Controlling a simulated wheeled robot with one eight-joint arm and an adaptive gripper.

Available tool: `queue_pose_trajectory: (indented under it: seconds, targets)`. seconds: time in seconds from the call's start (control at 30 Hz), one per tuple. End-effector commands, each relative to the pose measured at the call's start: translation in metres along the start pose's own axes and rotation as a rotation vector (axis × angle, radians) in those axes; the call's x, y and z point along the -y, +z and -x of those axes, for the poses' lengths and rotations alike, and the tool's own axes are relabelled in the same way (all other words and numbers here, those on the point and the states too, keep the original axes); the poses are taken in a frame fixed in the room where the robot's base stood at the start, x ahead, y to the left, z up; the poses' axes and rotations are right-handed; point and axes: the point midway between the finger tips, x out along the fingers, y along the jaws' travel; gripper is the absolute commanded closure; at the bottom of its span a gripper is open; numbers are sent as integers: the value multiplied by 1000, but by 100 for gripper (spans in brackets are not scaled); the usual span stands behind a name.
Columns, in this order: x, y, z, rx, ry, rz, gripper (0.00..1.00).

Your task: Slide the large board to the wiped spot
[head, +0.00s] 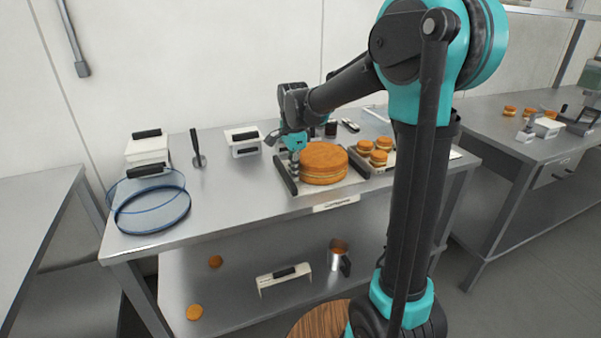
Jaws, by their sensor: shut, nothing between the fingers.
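A large round filled cake (324,164) sits on the large board (354,180), near the front edge of the steel table. A dark bar (285,176) runs along the board's left side. My gripper (294,165) is shut and empty, pointing down at the left end of the board, close beside the cake. I cannot tell whether it touches the board or the bar. The table top left of the board is bare; no wiped mark can be made out there.
A smaller board with several small filled rounds (378,158) stands close on the right. Blue-rimmed round sieves or covers (152,213), white boxes (148,148) and a spatula (198,158) are on the left. Bare steel (232,190) lies between. A lower shelf holds a metal jug (336,260).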

Motion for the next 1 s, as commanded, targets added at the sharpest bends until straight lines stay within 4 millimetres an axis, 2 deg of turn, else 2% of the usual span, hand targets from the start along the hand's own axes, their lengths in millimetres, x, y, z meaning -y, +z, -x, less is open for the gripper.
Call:
queue_pose_trajectory:
  seconds: [0.1, 0.8, 0.9, 1.0]
  targets:
    - [0, 32, 0, 1, 0, 7, 100]
    - [0, 210, 0, 1, 0, 6, 100]
    - [0, 228, 0, 1, 0, 4, 100]
    - [0, 239, 0, 1, 0, 3, 100]
